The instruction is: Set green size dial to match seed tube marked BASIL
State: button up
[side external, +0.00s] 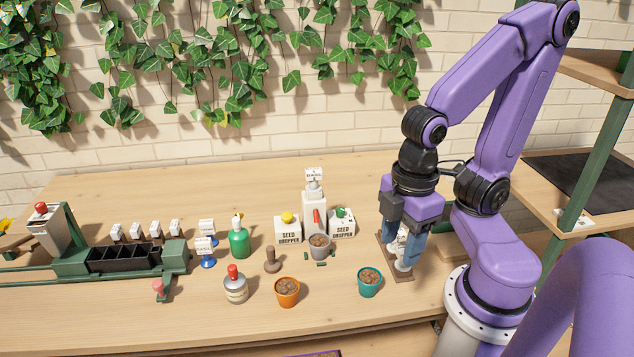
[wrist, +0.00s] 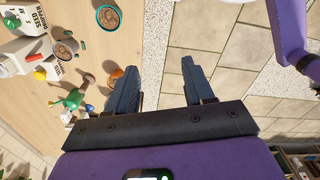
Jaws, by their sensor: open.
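The green dial (side external: 341,212) sits on top of the right white box marked SEED DROPPER (side external: 342,228); the dropper box also shows at the upper left of the wrist view (wrist: 14,38). Its setting is too small to read. A white tag (side external: 314,174) stands above the white dispenser between the two droppers; its lettering looks like BASIL but is small. My gripper (side external: 402,236) is at the right, well apart from the green dial. In the wrist view its two fingers (wrist: 155,72) are spread with nothing between them, and paving shows beyond.
A left dropper with a yellow dial (side external: 288,217), a grey pot (side external: 320,247), a teal pot (side external: 369,283), an orange pot (side external: 287,292) and a green bottle (side external: 239,239) stand nearby. A white item on a brown base (side external: 399,276) overlaps my gripper's fingers in the side view.

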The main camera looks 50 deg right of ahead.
jog(key=w+r+m+g, duration=0.15)
jog(key=w+m, duration=0.45)
jog(key=w, duration=0.6)
jog(key=w+d+m, duration=0.5)
jog(key=w+m, duration=0.1)
jog(key=w, duration=0.4)
jog(key=m+g+y, duration=0.2)
jog(key=m+y, duration=0.1)
jog(key=m, duration=0.7)
send_over(341, 209)
jog(key=w+d, duration=0.5)
notch_tip(341, 209, down, 4)
jog(key=x, duration=1.7)
jog(key=shift+w+d, duration=0.15)
grip_shut()
